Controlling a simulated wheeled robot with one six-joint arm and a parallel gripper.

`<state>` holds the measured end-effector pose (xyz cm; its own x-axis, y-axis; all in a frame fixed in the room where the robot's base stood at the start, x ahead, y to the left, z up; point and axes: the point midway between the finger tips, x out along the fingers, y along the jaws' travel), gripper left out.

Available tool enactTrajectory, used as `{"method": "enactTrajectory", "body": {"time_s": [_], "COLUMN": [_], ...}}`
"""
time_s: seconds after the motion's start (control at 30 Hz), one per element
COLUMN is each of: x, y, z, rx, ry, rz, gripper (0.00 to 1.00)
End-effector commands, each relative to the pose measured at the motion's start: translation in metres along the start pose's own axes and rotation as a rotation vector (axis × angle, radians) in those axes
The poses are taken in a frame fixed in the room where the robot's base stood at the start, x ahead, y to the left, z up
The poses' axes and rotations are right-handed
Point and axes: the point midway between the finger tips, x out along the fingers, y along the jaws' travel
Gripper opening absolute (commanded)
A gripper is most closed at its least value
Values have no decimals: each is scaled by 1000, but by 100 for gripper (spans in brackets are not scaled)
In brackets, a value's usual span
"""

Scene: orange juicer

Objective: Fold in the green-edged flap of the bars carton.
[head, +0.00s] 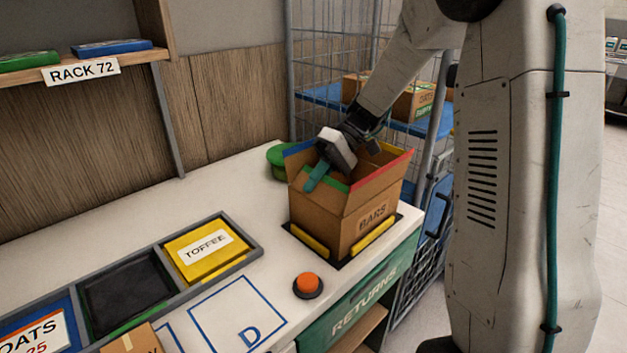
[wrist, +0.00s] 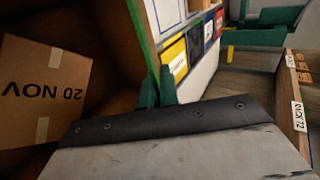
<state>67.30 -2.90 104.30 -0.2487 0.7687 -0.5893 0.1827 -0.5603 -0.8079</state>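The bars carton (head: 330,219) is a brown box with its top open, standing at the right end of the white counter. Its green-edged flap (head: 337,186) is at the near left side and stands up, not folded flat. In the wrist view its green edge (wrist: 141,28) runs down to my fingers. My gripper (head: 317,176) is over the carton's opening, its teal fingers at the green edge.
Blue-, red- and yellow-edged flaps also stand up. A box marked 20 NOV (wrist: 42,88) lies inside the carton. Yellow stops (head: 373,238) edge the carton's base. An orange button (head: 307,283), a toffee tray (head: 252,236) and a green bowl (head: 279,161) are nearby.

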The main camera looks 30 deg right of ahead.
Motion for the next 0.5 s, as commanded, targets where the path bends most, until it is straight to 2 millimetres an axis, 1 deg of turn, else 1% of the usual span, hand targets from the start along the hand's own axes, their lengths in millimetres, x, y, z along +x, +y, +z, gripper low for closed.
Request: {"method": "enactTrajectory", "body": {"time_s": [0.2, 0.5], "x": [0, 0], "y": [4, 4], "z": [0, 0], "rx": [1, 1], "ry": [-1, -1], "rz": [-76, -105], "gripper": [0, 0]}}
